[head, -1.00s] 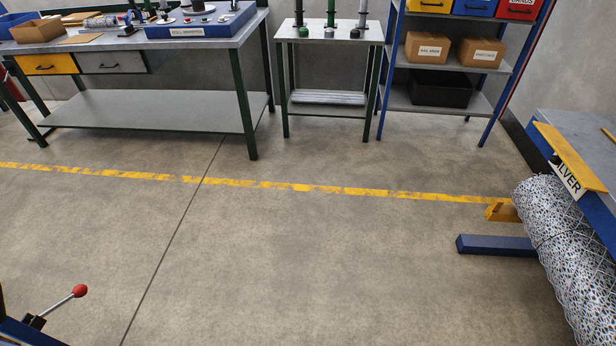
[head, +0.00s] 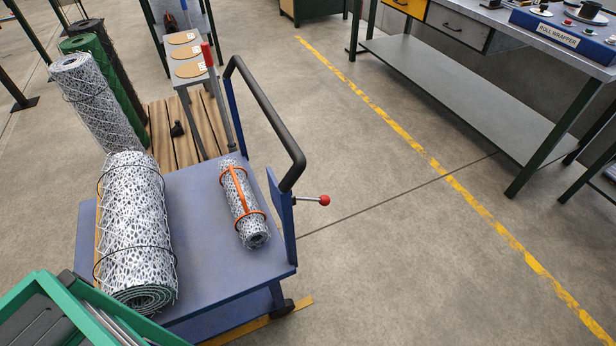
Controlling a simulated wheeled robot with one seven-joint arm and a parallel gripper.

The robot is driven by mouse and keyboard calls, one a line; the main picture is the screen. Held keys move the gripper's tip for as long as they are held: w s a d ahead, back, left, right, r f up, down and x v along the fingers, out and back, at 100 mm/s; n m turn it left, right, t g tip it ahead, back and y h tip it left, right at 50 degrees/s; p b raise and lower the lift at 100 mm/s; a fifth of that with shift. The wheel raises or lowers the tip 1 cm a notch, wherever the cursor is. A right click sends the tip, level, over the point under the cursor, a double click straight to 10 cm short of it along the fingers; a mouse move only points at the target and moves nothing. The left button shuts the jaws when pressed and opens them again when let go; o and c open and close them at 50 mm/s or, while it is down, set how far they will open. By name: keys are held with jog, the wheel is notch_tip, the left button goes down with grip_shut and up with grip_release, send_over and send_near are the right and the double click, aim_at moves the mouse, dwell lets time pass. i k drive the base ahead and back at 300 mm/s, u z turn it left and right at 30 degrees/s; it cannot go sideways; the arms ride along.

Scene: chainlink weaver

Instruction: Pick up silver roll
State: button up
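A large silver mesh roll (head: 136,240) with dark bands lies on the left part of a blue cart's deck (head: 205,203). A smaller silver roll (head: 235,190) with orange straps and an orange handle lies on the right part of the deck, apart from the large one. Another silver roll (head: 98,100) stands tilted behind the cart, beside a green roll (head: 106,75) and a dark roll (head: 100,38). My gripper is not in view.
The cart has a black push handle (head: 268,115) and a red-knobbed lever (head: 323,200). A green frame (head: 75,312) covers the lower left. Behind are a wooden pallet (head: 178,130) and a narrow stand (head: 188,72). Open floor (head: 400,260) lies right of the cart, before a workbench (head: 470,95).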

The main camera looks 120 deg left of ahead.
aim_at(253, 231)
jog(key=u, duration=1.35)
jog(key=i, duration=0.1)
jog(key=u, duration=2.6)
jog(key=k, duration=0.9)
jog(key=u, duration=0.15)
jog(key=i, duration=0.9)
